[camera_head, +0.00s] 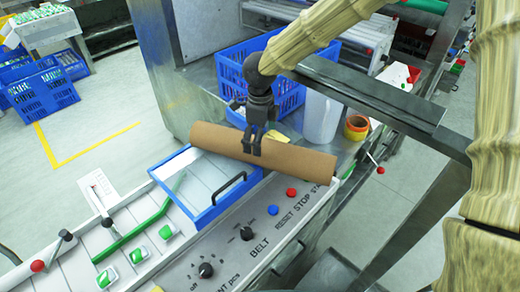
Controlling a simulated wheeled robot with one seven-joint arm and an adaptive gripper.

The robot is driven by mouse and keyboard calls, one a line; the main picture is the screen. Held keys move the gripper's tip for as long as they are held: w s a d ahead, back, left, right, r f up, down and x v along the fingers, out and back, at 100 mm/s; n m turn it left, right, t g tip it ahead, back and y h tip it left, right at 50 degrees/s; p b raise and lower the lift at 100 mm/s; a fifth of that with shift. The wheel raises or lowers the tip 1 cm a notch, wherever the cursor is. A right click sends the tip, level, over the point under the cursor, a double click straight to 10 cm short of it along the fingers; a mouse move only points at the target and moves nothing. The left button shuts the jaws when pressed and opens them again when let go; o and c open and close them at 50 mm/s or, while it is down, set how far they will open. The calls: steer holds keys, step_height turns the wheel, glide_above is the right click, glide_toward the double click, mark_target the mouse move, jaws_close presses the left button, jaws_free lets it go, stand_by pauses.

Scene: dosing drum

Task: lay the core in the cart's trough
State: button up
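The core, a brown cardboard tube (210,138), lies across the middle of the head view, its right end a little lower in the picture. My gripper (252,143) comes from above, with its dark fingers closed around the tube near the middle. The tube appears held above the machine; I cannot tell its exact height. The far fingertip is hidden by the tube. I cannot make out the cart or its trough in this view.
Below the tube are a blue-framed box (196,222) with a black handle and a control panel (225,262) with knobs and buttons. Behind stand a blue crate (231,73), a white jug (320,118) and tape rolls (356,128). Open floor (95,125) lies left.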

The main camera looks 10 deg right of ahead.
steer(key=shift+s+f, duration=0.25)
steer(key=f+p, duration=0.1)
steer(key=f, duration=0.2)
steer(key=shift+w+f, duration=0.1)
steer(key=shift+w, duration=0.1)
steer(key=shift+f+p, duration=0.35)
steer(key=shift+f, duration=0.05)
steer(key=shift+r, duration=0.1)
steer(key=c, duration=1.6)
